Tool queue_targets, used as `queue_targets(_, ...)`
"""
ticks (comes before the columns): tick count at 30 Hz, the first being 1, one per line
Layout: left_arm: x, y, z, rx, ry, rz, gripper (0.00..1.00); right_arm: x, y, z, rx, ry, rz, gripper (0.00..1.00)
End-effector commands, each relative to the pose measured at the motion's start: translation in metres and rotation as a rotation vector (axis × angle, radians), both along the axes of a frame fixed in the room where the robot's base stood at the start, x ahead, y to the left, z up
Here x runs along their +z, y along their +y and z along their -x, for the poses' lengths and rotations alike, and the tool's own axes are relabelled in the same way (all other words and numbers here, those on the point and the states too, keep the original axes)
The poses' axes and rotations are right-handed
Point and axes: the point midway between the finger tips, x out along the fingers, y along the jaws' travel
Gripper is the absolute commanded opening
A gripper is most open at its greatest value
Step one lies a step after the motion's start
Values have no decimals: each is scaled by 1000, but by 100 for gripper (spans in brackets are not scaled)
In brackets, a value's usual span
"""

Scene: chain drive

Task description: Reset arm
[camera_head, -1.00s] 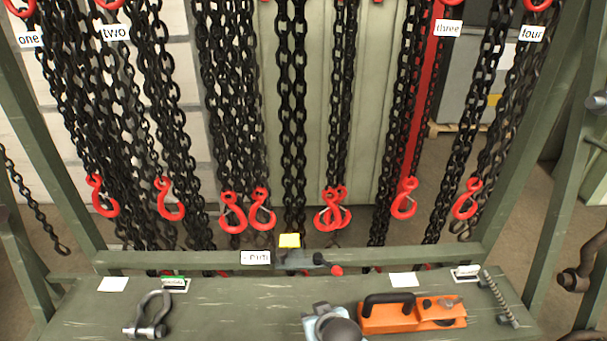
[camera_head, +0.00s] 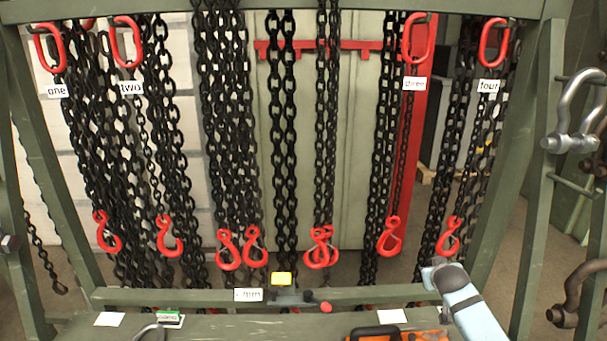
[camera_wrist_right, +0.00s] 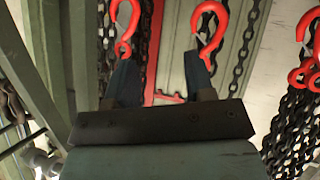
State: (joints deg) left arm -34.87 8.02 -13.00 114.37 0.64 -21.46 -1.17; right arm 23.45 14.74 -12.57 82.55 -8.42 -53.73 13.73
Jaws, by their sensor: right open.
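The black chains hang from a green frame (camera_head: 300,6), with red hooks at their lower ends. In the right wrist view, my right gripper (camera_wrist_right: 157,68) is open, its two dark fingers spread with nothing between them. A red hook (camera_wrist_right: 210,28) shows just beyond the right finger and another red hook (camera_wrist_right: 124,28) beyond the left one; I cannot tell whether they touch. In the head view, a light blue and grey part of my right arm (camera_head: 465,303) stands at the lower right, below the hook under label four (camera_head: 489,86). The fingers cannot be made out there. My left gripper is not in view.
An orange tool with a black handle (camera_head: 375,332) and a partly cropped shackle (camera_head: 148,332) lie on the green bench at the bottom. A large shackle (camera_head: 577,110) hangs on the right post. Red rings (camera_head: 127,42) hold chains at the top.

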Motion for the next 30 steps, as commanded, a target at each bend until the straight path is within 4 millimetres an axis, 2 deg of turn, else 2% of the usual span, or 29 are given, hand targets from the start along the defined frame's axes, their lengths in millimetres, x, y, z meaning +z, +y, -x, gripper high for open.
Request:
queue_targets(1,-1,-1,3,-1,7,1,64,16,-22,-10,-29,-16,9,49)
queue_targets(3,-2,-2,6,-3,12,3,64,33,-50,-19,-66,-35,17,49)
queue_targets(11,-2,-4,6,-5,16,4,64,96,-137,-42,-184,-97,31,49)
queue_targets(12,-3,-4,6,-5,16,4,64,96,-127,-46,-134,-134,35,49)
queue_targets(18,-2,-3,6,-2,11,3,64,129,-104,-66,49,-345,84,49)
queue_targets(24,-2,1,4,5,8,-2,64,163,-84,-73,186,-566,141,49)
queue_targets(25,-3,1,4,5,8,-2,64,144,-76,-66,192,-538,133,49)
queue_targets(30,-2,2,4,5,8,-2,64,85,-45,-31,231,-479,104,49)
